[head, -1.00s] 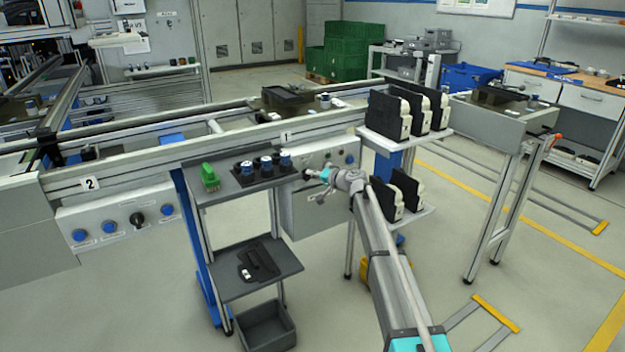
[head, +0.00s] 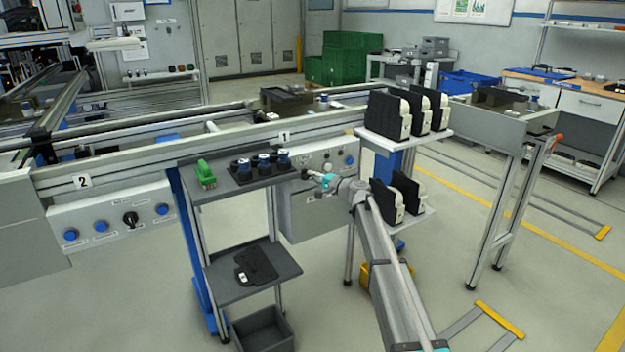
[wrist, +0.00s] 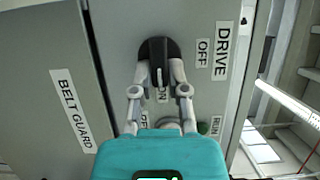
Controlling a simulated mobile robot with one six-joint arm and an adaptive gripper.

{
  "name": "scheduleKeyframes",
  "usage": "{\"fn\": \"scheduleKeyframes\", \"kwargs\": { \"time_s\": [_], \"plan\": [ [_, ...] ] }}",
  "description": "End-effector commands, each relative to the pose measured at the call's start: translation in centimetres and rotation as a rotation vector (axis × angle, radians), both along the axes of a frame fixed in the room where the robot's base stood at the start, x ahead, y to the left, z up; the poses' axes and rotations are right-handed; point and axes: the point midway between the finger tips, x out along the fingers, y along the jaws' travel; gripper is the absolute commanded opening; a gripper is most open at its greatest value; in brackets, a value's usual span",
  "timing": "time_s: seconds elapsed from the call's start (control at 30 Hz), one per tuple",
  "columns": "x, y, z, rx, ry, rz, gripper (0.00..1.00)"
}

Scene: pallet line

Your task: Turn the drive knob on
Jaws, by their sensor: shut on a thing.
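The drive knob (wrist: 158,60) is a round black knob with a raised bar on a grey panel. In the wrist view its bar runs up and down the picture, and a small pale mark shows at the lower end, towards a partly hidden "ON" label. The "OFF" label (wrist: 202,53) and the "DRIVE" label (wrist: 221,50) are to its right. My gripper (wrist: 159,78) is shut on the knob, one finger on each side of the bar. In the head view my gripper (head: 316,178) is at the panel below the conveyor, and the knob is small there.
A "BELT GUARD" label (wrist: 74,108) is on the panel's left part. In the head view, a shelf (head: 232,188) with a green item and dark cylinders stands left of my gripper. Black cases (head: 405,112) stand on racks at the right. A second knob panel (head: 110,222) is further left.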

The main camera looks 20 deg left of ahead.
Motion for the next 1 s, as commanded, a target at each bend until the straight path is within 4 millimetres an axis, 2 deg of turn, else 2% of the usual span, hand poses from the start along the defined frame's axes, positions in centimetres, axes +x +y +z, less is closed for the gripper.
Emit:
{"fn": "scheduleKeyframes", "kwargs": {
  "time_s": [0.27,0.3,0.47,0.5,1.0],
  "plan": [
    [0.34,0.34,0.14,0.007,0.005,-0.003,0.0],
    [0.34,0.35,0.14,0.007,0.005,-0.003,0.22],
    [0.32,0.36,0.13,0.006,0.004,-0.002,0.52],
    [0.32,0.35,0.11,0.006,0.003,-0.002,0.54],
    [-0.04,-0.21,0.04,0.002,0.002,-0.002,0.54]
  ]
}}
